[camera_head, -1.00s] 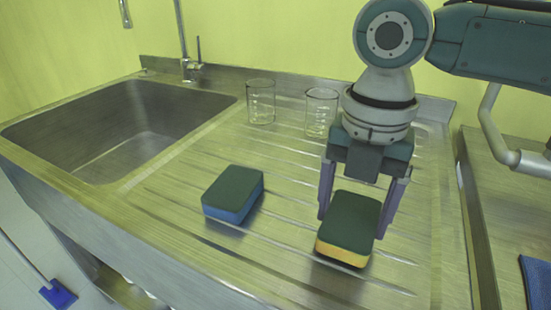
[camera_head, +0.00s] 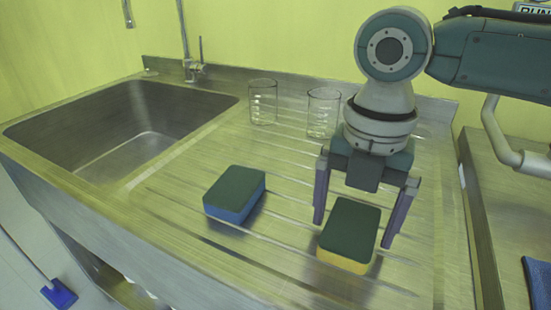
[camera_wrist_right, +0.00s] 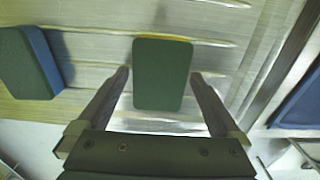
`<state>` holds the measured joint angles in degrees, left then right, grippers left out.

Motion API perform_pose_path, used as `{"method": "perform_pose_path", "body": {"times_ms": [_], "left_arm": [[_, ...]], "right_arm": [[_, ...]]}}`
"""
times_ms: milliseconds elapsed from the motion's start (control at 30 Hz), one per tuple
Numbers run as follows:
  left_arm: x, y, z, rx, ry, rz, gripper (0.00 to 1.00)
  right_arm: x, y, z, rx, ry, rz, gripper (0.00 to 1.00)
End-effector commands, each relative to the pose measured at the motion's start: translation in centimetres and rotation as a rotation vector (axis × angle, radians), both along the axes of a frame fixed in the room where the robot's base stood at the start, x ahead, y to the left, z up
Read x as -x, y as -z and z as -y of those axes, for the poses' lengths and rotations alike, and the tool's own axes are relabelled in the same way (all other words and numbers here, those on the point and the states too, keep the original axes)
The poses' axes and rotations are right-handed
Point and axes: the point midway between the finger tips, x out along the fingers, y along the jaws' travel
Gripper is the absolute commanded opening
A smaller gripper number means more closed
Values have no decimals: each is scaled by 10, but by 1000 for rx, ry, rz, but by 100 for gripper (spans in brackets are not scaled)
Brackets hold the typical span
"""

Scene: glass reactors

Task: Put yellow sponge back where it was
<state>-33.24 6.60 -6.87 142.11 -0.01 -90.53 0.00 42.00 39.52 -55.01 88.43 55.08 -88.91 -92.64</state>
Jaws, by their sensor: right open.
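The yellow sponge (camera_head: 350,235), with a dark green top and a yellow side, lies flat on the ribbed steel drainboard. My right gripper (camera_head: 355,228) is open above and around it, one finger to each side and apart from it. In the right wrist view the sponge (camera_wrist_right: 163,75) shows its green top between and just beyond the open fingertips (camera_wrist_right: 160,76). A blue sponge (camera_head: 235,194) with a dark green top lies to the left on the drainboard; it also shows in the right wrist view (camera_wrist_right: 28,62). My left gripper is in no view.
Two glass beakers, one at the back (camera_head: 263,102) and one right of it (camera_head: 322,112), stand behind the sponges. The sink basin (camera_head: 120,130) with a tap (camera_head: 194,62) is at the left. A blue cloth (camera_head: 538,280) lies on the right-hand surface. Drainboard between the sponges is bare.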

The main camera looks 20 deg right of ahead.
Motion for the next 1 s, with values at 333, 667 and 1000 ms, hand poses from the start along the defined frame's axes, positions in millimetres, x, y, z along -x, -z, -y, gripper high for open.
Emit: {"method": "perform_pose_path", "body": {"times_ms": [333, 667, 1000], "left_arm": [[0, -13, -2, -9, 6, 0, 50], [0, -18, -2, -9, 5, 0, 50], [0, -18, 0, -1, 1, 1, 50]], "right_arm": [[-2, -71, 0, -1, 0, 6, 100], [0, -117, -1, -2, 3, 1, 100], [45, -53, -82, -187, 439, 59, 100]]}}
